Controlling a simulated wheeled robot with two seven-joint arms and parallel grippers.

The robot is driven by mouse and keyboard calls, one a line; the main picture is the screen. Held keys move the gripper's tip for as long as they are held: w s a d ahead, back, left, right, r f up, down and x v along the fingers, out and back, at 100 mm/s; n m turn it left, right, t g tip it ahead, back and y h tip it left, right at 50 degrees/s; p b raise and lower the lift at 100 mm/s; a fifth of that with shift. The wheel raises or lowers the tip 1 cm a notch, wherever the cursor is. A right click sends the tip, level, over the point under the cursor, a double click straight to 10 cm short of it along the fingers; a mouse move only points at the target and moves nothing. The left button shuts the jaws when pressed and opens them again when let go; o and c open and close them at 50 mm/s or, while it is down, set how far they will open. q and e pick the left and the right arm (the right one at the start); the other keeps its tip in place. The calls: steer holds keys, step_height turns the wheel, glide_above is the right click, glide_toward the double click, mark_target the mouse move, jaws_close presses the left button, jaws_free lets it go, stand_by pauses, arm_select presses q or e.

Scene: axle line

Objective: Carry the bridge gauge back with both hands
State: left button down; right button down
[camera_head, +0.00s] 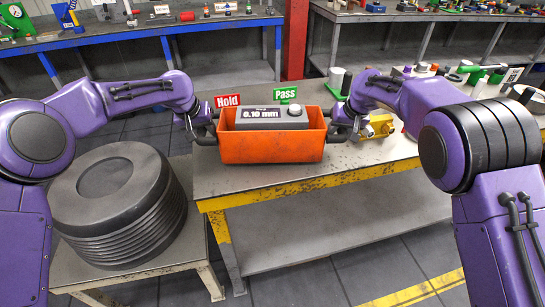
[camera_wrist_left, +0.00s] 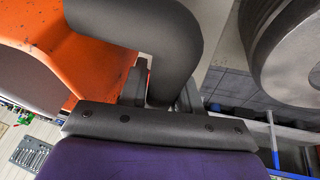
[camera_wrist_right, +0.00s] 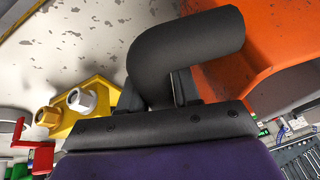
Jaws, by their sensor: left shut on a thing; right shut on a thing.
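The bridge gauge is an orange open-topped body (camera_head: 270,148) with a grey display block (camera_head: 268,122) reading 0.10 mm and a dark curved handle at each end. It is level at the front of the workbench (camera_head: 300,182); I cannot tell whether it touches the top. My left gripper (camera_head: 207,131) is shut on the left handle (camera_wrist_left: 150,30), beside the orange wall in the left wrist view (camera_wrist_left: 50,35). My right gripper (camera_head: 338,131) is shut on the right handle (camera_wrist_right: 190,45). The fingers are mostly hidden behind the handles in the wrist views.
A red Hold sign (camera_head: 228,101) and green Pass sign (camera_head: 287,93) stand behind the gauge. A yellow fixture (camera_head: 380,127) sits close to its right. A stack of dark discs (camera_head: 115,205) fills a lower table at left. Benches line the back.

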arm_select(q)
steer(key=shift+f+b, duration=0.5)
steer(key=shift+b, duration=0.1)
arm_select(e)
steer(key=shift+f, duration=0.6)
arm_select(q)
steer(key=c, duration=0.8)
jaws_free()
steer(key=shift+s, duration=0.1)
steer(key=shift+c, duration=0.2)
arm_select(e)
steer(key=c, duration=0.8)
jaws_free()
steer(key=shift+s, duration=0.15)
steer(key=shift+c, duration=0.2)
arm_select(q)
steer(key=shift+o, duration=0.3)
steer(key=shift+s+r, duration=0.1)
steer(key=shift+s, duration=0.05)
arm_select(e)
steer(key=shift+o, duration=0.3)
steer(key=shift+s+r, duration=0.1)
steer(key=shift+r, duration=0.05)
arm_select(q)
steer(key=shift+s, duration=0.1)
arm_select(e)
steer(key=shift+s+r, duration=0.1)
arm_select(q)
steer(key=shift+r, duration=0.1)
